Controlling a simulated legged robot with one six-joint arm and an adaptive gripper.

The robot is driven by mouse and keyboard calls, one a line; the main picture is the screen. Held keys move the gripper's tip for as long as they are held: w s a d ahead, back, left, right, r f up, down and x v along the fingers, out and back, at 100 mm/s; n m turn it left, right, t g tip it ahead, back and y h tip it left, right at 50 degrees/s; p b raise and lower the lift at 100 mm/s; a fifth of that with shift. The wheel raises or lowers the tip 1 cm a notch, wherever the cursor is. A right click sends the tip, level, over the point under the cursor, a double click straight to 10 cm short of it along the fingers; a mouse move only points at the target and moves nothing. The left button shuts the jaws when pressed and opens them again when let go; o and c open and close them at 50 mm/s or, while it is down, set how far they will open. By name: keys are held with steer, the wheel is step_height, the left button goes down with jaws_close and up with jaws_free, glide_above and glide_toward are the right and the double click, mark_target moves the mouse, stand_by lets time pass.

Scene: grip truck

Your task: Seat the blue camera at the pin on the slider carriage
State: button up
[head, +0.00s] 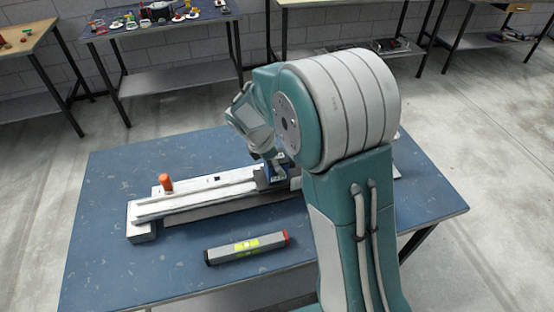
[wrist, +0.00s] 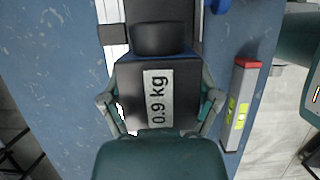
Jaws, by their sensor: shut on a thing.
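The blue camera (wrist: 135,75) fills the middle of the wrist view, with a dark body, a "0.9 kg" label and a dark lens at its top. My gripper (wrist: 160,103) is shut on its two sides. In the head view my gripper (head: 272,160) is low over the right part of the slider, partly behind my arm, with a bit of the camera (head: 263,184) under it. The slider (head: 190,206) is a long pale rail lying across the table. I cannot make out the carriage or its pin, nor whether the camera touches them.
A level with red and black ends (head: 246,247) lies in front of the slider and shows right of the camera in the wrist view (wrist: 240,103). The blue tabletop (head: 115,180) is clear at left.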

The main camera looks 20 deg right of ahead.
steer(key=shift+f, duration=0.1)
stand_by(0.3)
steer(key=o, duration=0.7)
steer(key=shift+c, duration=0.2)
steer(key=v, duration=1.2)
steer(key=shift+w, duration=0.1)
steer(key=s+d+r+m+t+y, duration=0.2)
steer(key=s+r+m, duration=0.1)
steer(key=s+m, duration=0.6)
steer(key=s+d+r+m+t+y, duration=0.2)
steer(key=s+m, duration=0.7)
steer(key=s, duration=0.5)
steer(key=shift+s+r+t+y, duration=0.2)
steer(key=shift+r+t+y, duration=0.1)
steer(key=shift+r+t, duration=0.5)
